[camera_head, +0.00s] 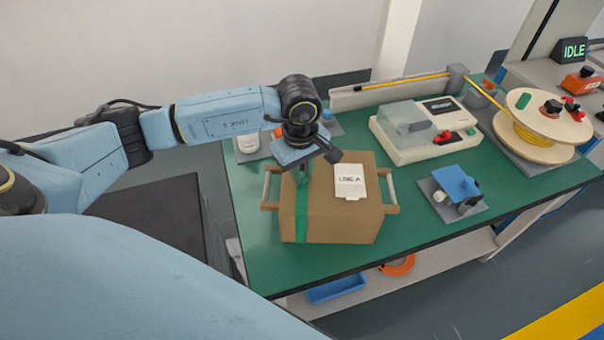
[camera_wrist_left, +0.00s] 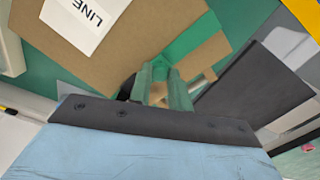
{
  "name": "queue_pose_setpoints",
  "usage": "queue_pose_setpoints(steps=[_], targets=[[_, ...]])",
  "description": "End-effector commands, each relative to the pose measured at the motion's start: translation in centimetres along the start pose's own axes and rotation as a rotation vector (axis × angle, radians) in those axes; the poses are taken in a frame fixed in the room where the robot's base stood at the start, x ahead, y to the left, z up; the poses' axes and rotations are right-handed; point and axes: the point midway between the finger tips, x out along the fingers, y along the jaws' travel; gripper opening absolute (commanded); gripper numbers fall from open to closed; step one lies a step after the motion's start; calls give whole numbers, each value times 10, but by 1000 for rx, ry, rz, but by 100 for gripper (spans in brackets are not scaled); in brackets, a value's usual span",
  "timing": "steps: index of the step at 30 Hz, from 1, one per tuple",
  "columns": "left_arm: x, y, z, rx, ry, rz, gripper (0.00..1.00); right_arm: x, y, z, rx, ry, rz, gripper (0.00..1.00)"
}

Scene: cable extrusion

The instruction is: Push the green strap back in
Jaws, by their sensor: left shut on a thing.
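The cardboard box (camera_head: 345,215) with a white label (camera_head: 349,181) and side handles sits near the left front of the green table. The green strap (camera_head: 302,213) runs down the left part of the box's front face; in the left wrist view the strap (camera_wrist_left: 190,42) lies over the cardboard. My left gripper (camera_head: 300,172) comes down from above at the box's left top edge. In the left wrist view its fingertips (camera_wrist_left: 163,72) are close together at the strap, shut on it. The exact grip point is partly hidden by the fingers and wrist. My right gripper is not in view.
A white machine (camera_head: 418,132) with a red control stands behind right of the box. A blue-topped fixture (camera_head: 455,184) is to the right, a cable spool (camera_head: 540,125) at far right. Bare green table (camera_head: 420,220) lies between. A blue bin (camera_head: 336,288) sits below.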

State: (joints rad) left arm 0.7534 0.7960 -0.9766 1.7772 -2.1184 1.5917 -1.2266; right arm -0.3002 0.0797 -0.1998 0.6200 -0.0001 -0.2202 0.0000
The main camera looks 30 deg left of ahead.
Motion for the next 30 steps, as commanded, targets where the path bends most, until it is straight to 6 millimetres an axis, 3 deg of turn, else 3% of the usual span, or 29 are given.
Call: queue_pose_setpoints(steps=[1,2,7,15,19,30], targets=[[-2,1,-1,-2,3,5,0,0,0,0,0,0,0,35],[-2,1,-1,-2,3,5,20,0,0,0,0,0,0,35],[-1,1,-1,-2,2,4,41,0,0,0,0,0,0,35],[-1,0,0,-1,1,2,41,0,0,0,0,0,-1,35],[-11,1,-1,-1,2,5,41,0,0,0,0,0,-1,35],[-89,1,-1,-1,5,7,41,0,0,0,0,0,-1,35]])
